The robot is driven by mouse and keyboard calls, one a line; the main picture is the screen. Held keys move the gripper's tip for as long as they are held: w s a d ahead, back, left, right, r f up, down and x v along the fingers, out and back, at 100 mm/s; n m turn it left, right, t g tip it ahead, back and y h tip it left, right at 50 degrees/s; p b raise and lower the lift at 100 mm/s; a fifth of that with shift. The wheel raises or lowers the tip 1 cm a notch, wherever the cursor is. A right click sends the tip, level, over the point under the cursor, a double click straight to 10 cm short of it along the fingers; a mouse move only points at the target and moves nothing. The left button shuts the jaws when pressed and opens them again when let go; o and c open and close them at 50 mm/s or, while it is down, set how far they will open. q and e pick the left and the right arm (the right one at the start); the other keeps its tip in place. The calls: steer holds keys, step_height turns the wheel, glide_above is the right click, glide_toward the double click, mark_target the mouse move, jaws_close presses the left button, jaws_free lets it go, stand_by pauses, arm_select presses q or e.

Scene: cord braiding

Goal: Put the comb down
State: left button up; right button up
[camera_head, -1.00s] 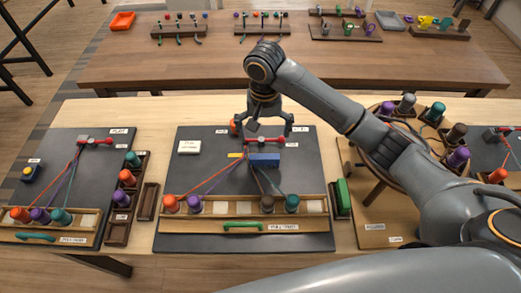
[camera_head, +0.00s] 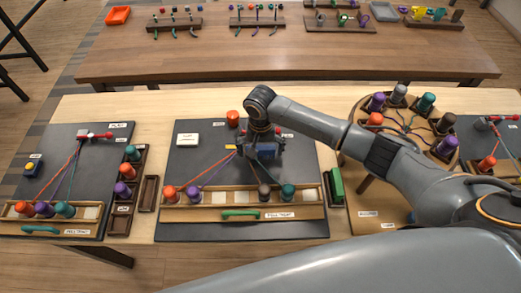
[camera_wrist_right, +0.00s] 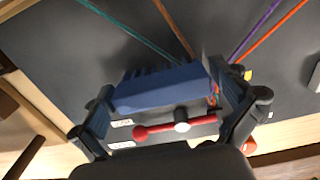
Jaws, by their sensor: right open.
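The blue comb (camera_wrist_right: 160,88) sits at the dark centre board (camera_head: 200,225), its toothed edge toward the cords in the right wrist view. It is partly hidden by my gripper in the head view (camera_head: 266,150). My right gripper (camera_wrist_right: 165,84) is open, with one finger on each side of the comb. I cannot tell whether the fingers touch it. In the wrist view, teal (camera_wrist_right: 128,30), brown (camera_wrist_right: 174,25), purple (camera_wrist_right: 257,30) and orange (camera_wrist_right: 275,30) cords run near the comb. My left gripper is not in view.
A red-handled clamp (camera_wrist_right: 155,131) lies close by the comb. A wooden rack (camera_head: 185,214) with colored bobbins runs along the board's front. A white labelled block (camera_head: 187,140) is at the left, a green block (camera_head: 336,186) at the right. A round bobbin stand (camera_head: 362,115) stands farther right.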

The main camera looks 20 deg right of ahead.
steer(key=c, duration=1.1)
steer(key=shift+r, duration=0.15)
